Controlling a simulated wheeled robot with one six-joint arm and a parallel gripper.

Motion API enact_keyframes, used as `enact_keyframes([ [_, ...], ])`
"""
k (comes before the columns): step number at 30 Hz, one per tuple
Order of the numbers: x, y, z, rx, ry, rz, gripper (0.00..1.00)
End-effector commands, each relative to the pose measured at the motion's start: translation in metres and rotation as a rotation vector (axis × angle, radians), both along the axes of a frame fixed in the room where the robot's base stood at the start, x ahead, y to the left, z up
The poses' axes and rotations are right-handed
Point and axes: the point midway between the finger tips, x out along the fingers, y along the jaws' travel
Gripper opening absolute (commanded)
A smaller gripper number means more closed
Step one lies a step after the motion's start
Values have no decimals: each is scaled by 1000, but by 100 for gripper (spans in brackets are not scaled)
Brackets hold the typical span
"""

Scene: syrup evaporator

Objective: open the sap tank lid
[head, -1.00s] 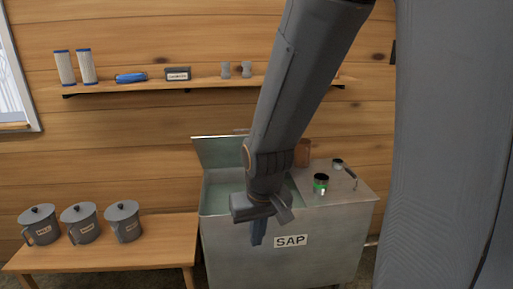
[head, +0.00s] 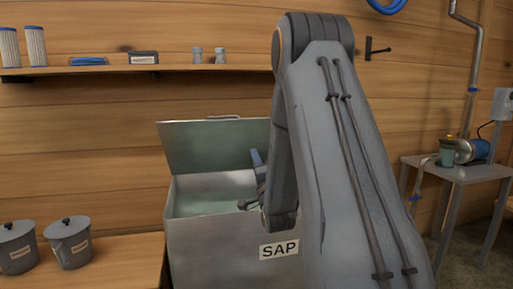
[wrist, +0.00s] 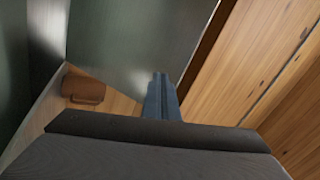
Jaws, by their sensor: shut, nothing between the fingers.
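The sap tank (head: 205,245) is a grey metal box with a "SAP" label on its front. Its lid (head: 205,148) stands raised at the back, tilted past upright, with a small handle on its top edge. Pale liquid (head: 205,203) shows in the open tank. My gripper (head: 256,158) is shut and empty, its blue fingers pointing up by the right part of the lid; my arm hides the tank's right side. In the wrist view the shut fingers (wrist: 160,80) overlap the edge of the grey-green lid (wrist: 125,40); I cannot tell whether they touch it.
A bench with grey lidded pots (head: 68,242) stands left of the tank. A wall shelf (head: 110,69) with small items runs above. A side table (head: 460,172) with a pump is at right. A brown object (wrist: 84,88) shows below the lid in the wrist view.

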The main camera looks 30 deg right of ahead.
Motion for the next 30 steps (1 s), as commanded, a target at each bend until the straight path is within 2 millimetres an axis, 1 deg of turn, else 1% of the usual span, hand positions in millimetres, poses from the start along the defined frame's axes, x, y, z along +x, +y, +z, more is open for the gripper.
enact_keyframes([
  [1,-1,-10,-13,26,-80,11,0],
  [6,-19,-26,-13,86,-294,69,0],
  [9,-26,-29,-13,103,-358,94,0],
  [12,-29,-30,-11,108,-387,105,0],
  [16,-29,-31,-6,109,-392,107,0],
  [30,-14,-35,9,108,-389,106,0],
])
